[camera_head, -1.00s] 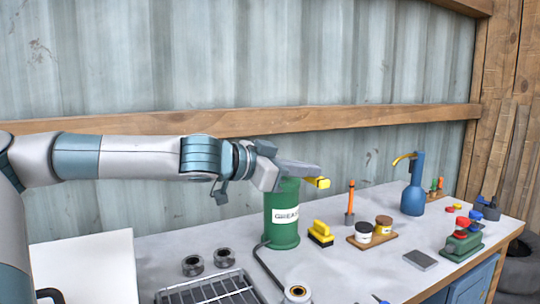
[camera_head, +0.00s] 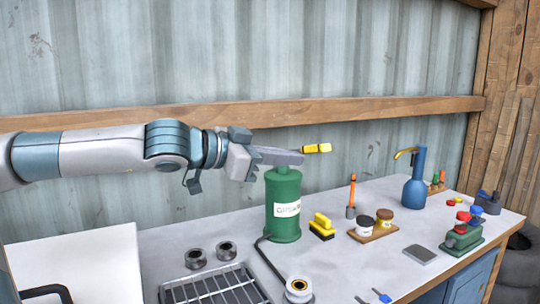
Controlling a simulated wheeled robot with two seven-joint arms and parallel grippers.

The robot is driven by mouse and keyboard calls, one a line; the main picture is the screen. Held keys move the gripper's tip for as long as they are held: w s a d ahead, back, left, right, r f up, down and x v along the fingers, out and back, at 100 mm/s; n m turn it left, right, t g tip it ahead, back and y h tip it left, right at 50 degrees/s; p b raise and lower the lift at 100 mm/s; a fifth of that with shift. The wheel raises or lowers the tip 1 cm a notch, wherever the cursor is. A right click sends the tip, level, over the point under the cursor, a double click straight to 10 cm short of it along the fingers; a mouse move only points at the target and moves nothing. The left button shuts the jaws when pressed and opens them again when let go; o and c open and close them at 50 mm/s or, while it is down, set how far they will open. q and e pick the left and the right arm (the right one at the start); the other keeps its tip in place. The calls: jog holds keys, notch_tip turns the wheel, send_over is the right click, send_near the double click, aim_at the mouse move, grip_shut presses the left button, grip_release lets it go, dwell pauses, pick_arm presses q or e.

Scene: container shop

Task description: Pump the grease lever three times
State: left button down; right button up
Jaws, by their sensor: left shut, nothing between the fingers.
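The green grease pump (camera_head: 284,222) stands upright on the bench in the head view, with a white label on its side. The yellow grip of its lever (camera_head: 317,148) sticks out to the right above the pump, roughly level. My left gripper (camera_head: 297,157) reaches in from the left, just above the pump's top. It is shut and empty, with its tips close beside the yellow grip; I cannot tell whether they touch. The gripper hides most of the lever. My right gripper is not in view.
A yellow-black brush (camera_head: 322,227), an orange-handled tool (camera_head: 351,197), jars on a wooden tray (camera_head: 374,234) and a blue pump bottle (camera_head: 414,187) stand right of the pump. A wire rack (camera_head: 215,288) and a hose lie in front. Corrugated wall stands close behind.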

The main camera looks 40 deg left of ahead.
pick_arm(q)
jog(key=v, duration=0.4)
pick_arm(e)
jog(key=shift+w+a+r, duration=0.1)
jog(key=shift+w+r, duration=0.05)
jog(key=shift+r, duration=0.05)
pick_arm(q)
jog(key=shift+s, duration=0.1)
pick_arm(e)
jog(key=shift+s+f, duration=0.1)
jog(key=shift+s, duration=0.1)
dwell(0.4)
